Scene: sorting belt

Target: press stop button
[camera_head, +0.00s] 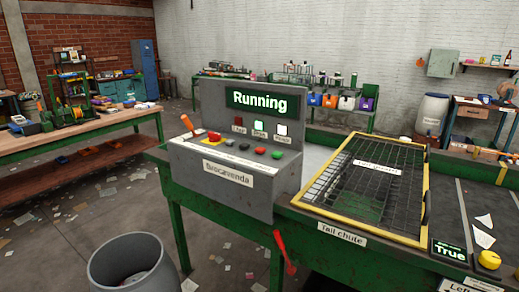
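The grey control console (190,165) stands on the green belt frame, with a screen (259,101) reading "Running". I cannot read which one is marked stop. A lever with an orange knob (187,121) rises at the console's left end. Of the three lamps, the left one (238,126) is dark red, the middle one (260,127) is lit and edged green, and the right one (282,129) is lit white. Neither of my grippers is in view.
A red handle (285,253) hangs at the frame's front. A grey bin (102,272) stands at the front left. A yellow button (489,259) sits at right by a "True" display (449,250).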

